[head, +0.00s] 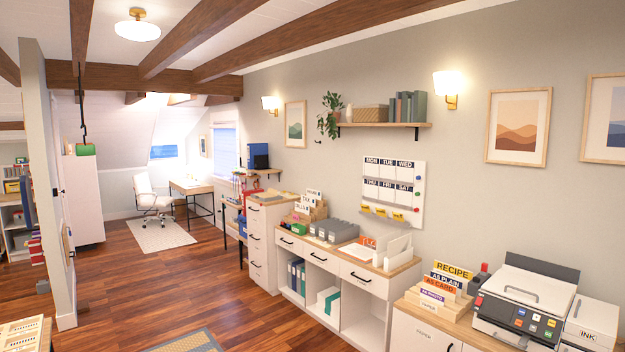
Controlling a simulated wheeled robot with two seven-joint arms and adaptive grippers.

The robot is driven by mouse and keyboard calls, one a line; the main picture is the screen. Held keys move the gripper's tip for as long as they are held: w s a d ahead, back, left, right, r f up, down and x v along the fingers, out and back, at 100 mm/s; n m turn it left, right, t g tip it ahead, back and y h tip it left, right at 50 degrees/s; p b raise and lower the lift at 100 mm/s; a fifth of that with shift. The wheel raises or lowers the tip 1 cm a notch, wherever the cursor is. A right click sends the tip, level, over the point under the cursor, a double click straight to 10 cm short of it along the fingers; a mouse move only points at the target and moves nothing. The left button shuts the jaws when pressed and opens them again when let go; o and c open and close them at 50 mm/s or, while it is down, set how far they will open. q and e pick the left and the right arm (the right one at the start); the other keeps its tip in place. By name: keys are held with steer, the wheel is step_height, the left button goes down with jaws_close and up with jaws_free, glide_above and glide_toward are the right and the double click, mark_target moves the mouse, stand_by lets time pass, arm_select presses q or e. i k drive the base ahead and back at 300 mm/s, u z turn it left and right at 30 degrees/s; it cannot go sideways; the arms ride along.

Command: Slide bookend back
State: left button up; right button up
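No part of either gripper shows in the head view. A white upright piece (398,246), shaped like a bookend or a file holder, stands on the wooden top of the white cabinet (354,283), near its right end. I cannot tell which of the two it is. A row of grey-green books (409,107) stands upright at the right end of the wall shelf (385,125). No separate bookend can be made out there. In the cabinet's open bays stand blue binders (296,274) and a white and teal item (329,300).
Grey boxes (336,231) and a tiered sorter (305,212) share the cabinet top. A printer (522,303) and a labelled paper rack (448,290) stand at right. A partition wall (50,180) rises at left. The wooden floor (190,275) between is mostly clear.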

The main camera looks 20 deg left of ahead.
mark_target(260, 162)
steer(key=u, duration=0.35)
steer(key=i, duration=1)
steer(key=u, duration=1.3)
steer(key=i, duration=2)
steer(key=u, duration=0.6)
steer(key=i, duration=4)
steer(key=z, duration=0.9)
steer(key=i, duration=1.95)
steer(key=z, duration=1)
steer(key=i, duration=0.55)
steer(key=z, duration=0.3)
